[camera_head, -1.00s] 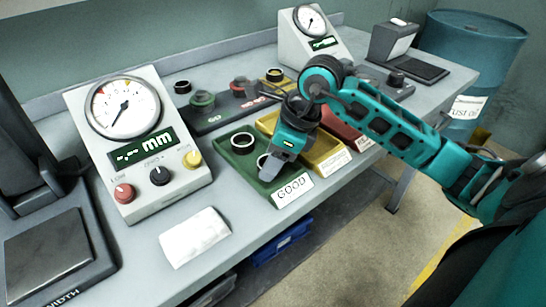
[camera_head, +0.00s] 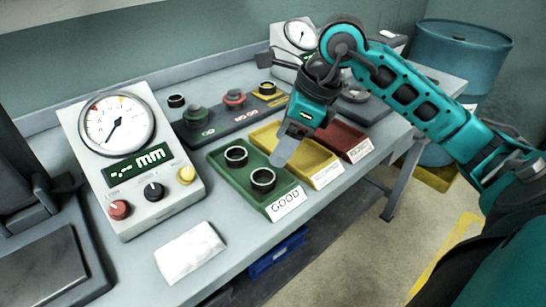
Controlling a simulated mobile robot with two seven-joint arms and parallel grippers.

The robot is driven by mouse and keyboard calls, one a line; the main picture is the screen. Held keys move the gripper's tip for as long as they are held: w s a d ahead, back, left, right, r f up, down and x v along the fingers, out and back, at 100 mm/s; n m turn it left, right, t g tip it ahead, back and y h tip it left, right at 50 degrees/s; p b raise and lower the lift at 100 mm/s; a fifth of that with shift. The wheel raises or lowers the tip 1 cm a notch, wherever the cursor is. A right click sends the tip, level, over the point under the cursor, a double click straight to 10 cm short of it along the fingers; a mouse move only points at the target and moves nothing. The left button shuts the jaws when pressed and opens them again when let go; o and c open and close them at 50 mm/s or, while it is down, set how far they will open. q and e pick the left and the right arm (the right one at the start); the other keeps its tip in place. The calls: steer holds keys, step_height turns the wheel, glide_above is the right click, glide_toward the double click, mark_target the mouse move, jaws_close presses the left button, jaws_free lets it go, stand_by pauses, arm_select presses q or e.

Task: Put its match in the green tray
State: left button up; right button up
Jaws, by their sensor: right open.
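The green tray (camera_head: 229,176) with a GOOD label stands on the bench. Two dark metal rings lie in it: one ring (camera_head: 236,156) toward the back and one ring (camera_head: 263,179) toward the front. My right gripper (camera_head: 282,160) is open, above the tray's right edge, apart from both rings. Its fingers overlap in the picture, and I see nothing held in them. My left gripper is not in view.
A yellow tray (camera_head: 322,174) and a red tray (camera_head: 354,147) stand right of the green one. A gauge box (camera_head: 150,190) stands at left, with a white cloth (camera_head: 189,252) in front. Behind is a dark strip with coloured posts (camera_head: 233,98) and another ring (camera_head: 177,101).

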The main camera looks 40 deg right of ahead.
steer(key=shift+v, duration=1.55)
